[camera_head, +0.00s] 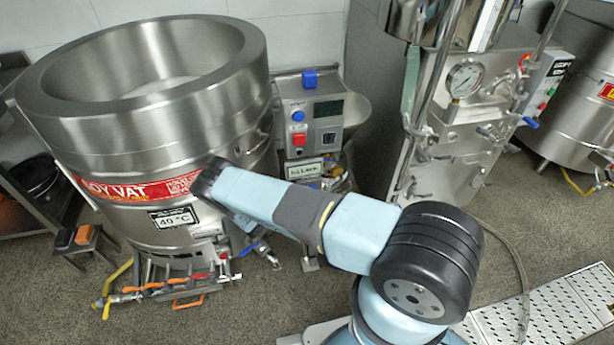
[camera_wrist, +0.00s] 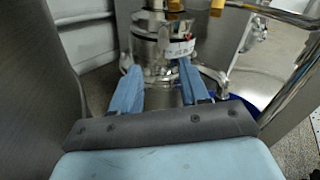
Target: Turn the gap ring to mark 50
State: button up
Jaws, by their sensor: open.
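In the wrist view, my gripper (camera_wrist: 159,70) is open, its two blue fingers apart with nothing held between them. Just beyond the fingertips stands a shiny steel cylindrical body (camera_wrist: 147,50) with stacked bands, probably the mill with the gap ring. A white label (camera_wrist: 180,48) with a small red mark sits on its right side. I cannot read the label or any scale marks, nor tell if a finger touches the ring.
Brass-coloured parts (camera_wrist: 175,5) sit above the steel body. A bright metal tube (camera_wrist: 290,90) runs close on the right in the wrist view. In the head view, the large soy vat (camera_head: 140,150) stands left of my arm, and a steel machine with a gauge (camera_head: 464,78) stands right.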

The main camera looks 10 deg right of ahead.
jog(key=x, duration=1.3)
jog(key=shift+s+d, duration=0.1)
jog(key=shift+d, duration=0.25)
jog(key=shift+c, duration=0.4)
grip_shut()
